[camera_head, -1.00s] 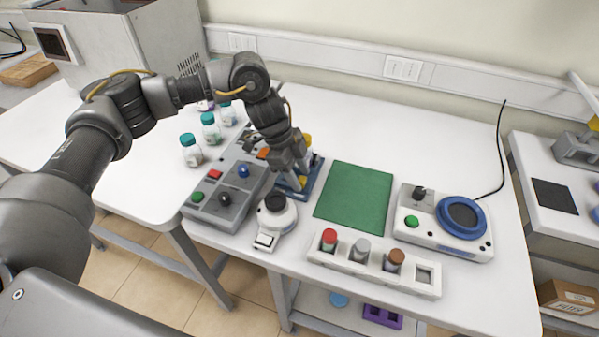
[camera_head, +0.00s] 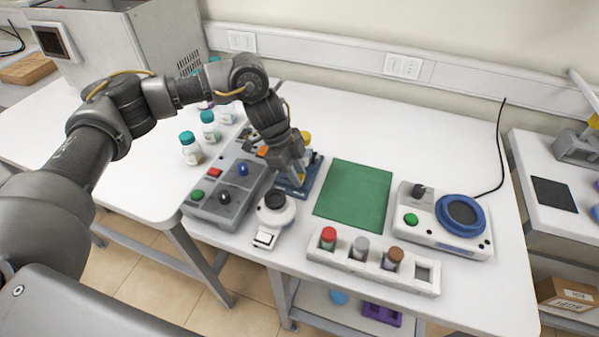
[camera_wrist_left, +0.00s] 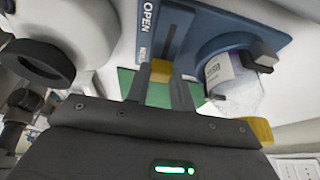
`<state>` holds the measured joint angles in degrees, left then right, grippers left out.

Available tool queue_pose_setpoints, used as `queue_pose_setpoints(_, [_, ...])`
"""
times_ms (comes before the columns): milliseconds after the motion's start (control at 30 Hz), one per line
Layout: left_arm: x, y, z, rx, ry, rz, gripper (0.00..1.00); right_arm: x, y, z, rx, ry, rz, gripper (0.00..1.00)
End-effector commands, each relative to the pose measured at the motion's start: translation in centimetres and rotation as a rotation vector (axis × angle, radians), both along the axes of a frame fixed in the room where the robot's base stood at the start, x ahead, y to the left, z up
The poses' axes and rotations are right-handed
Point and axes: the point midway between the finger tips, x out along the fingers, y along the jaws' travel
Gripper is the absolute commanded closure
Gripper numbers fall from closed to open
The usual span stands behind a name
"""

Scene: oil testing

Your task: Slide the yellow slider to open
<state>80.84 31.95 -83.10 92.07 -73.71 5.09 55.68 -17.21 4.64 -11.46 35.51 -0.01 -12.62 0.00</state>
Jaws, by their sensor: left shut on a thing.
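The yellow slider (camera_wrist_left: 161,70) sits in a dark slot on a blue panel (camera_wrist_left: 184,25) in the left wrist view. The word OPEN is printed beside the slot. My left gripper (camera_wrist_left: 163,88) is shut on the slider, one finger on each side of it. In the head view my left gripper (camera_head: 298,178) points down at the blue device (camera_head: 313,172), and it hides part of the device. My right gripper is not in view.
A grey control box (camera_head: 227,195) with coloured knobs stands left of the device. A white round instrument (camera_head: 276,212) is in front. A green mat (camera_head: 354,195) lies to the right. A white rack (camera_head: 425,285) holds several vials.

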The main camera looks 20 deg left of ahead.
Motion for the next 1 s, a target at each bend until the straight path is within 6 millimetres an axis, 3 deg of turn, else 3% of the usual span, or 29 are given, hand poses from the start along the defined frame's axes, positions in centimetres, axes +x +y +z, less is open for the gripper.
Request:
queue_pose_setpoints(233, [0.0,4.2,0.2,-0.001,0.000,0.003,1.00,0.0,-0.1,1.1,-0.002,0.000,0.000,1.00])
queue_pose_setpoints(567, [-0.1,4.9,0.1,0.004,-0.002,0.004,1.00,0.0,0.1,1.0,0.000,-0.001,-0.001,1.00])
queue_pose_setpoints(600, [0.0,4.9,0.1,0.004,-0.002,0.004,0.73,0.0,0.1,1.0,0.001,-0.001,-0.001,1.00])
queue_pose_setpoints(733, [0.0,4.8,0.1,0.003,-0.001,0.003,0.56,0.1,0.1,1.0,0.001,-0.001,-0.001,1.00])
queue_pose_setpoints(1000, [0.0,4.6,0.1,0.001,-0.001,-0.001,0.55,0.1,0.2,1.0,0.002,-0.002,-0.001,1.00])
